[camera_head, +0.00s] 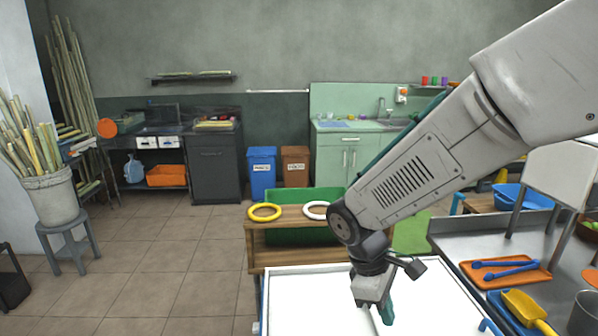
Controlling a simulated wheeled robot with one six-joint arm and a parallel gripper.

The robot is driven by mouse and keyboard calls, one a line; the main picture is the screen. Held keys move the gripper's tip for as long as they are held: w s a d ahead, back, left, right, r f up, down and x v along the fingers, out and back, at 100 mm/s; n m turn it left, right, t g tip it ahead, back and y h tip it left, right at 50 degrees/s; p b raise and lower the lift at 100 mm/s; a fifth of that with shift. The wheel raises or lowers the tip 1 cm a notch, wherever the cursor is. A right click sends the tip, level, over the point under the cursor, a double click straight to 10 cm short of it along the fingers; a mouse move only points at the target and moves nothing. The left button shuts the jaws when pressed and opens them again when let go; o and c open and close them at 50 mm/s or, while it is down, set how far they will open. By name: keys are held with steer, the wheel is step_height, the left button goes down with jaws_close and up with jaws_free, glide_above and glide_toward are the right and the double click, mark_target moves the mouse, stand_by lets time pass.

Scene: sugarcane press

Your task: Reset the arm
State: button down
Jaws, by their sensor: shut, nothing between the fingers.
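My arm reaches in from the upper right of the head view and bends down at its wrist. My gripper (383,318) points down at the bottom of the view, above or in front of the white tabletop (310,305). Its fingers are shut with nothing held. The fingertips are close to the bottom edge of the picture and show only small.
At right, a metal counter (457,243) holds an orange tray (480,281) with blue tongs. Open floor (170,255) lies left.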

steer(key=s+d+r+m+t+y, duration=0.1)
steer(key=s+d+r+m+y, duration=0.1)
steer(key=s+d+r+m, duration=0.3)
steer(key=s+d+r+m+t+y, duration=0.1)
steer(key=s+d+r+m, duration=0.3)
steer(key=s, duration=0.8)
steer(key=shift+d+r+m+t+y, duration=0.45)
steer(key=shift+r+m, duration=0.85)
steer(key=shift+r, duration=0.9)
